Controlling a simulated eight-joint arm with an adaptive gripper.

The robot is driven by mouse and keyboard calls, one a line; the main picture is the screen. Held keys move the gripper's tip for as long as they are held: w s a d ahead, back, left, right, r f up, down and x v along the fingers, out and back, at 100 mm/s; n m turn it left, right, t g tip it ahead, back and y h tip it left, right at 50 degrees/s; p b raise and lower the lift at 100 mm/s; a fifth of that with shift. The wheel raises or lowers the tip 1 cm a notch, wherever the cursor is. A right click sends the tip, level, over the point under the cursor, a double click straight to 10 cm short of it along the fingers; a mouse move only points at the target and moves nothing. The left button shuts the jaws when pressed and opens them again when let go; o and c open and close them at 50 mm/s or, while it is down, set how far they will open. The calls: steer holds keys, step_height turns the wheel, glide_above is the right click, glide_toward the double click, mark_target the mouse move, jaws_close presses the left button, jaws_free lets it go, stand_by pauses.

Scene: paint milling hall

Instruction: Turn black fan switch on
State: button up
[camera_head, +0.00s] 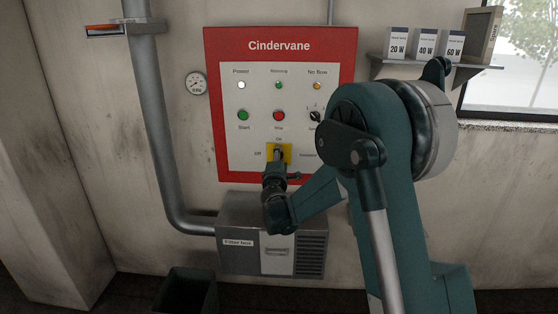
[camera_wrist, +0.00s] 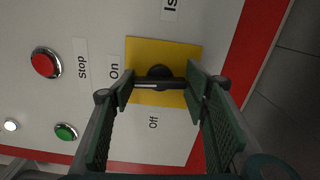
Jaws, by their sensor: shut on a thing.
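A black rotary switch with a bar handle sits on a yellow plate (camera_head: 270,152) low on the Cindervane panel (camera_head: 222,130); no fan label is readable. In the wrist view the handle (camera_wrist: 160,86) lies across the yellow plate (camera_wrist: 180,50), and the end with the white line points toward the On label (camera_wrist: 115,67). The Off label (camera_wrist: 153,122) is to one side. My gripper (camera_wrist: 159,86) is shut on the handle, one finger at each end. In the head view my gripper (camera_head: 279,164) covers part of the switch.
Green Start (camera_head: 243,115) and red Stop (camera_head: 279,116) buttons and a small black knob (camera_head: 315,116) are above the switch. A grey box (camera_head: 232,226) sticks out just below the panel. A grey pipe (camera_head: 154,110) runs down at the left.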

steer(key=shift+m, duration=0.6)
steer(key=o, duration=0.9)
steer(key=shift+s, duration=6.05)
steer(key=shift+d, duration=0.1)
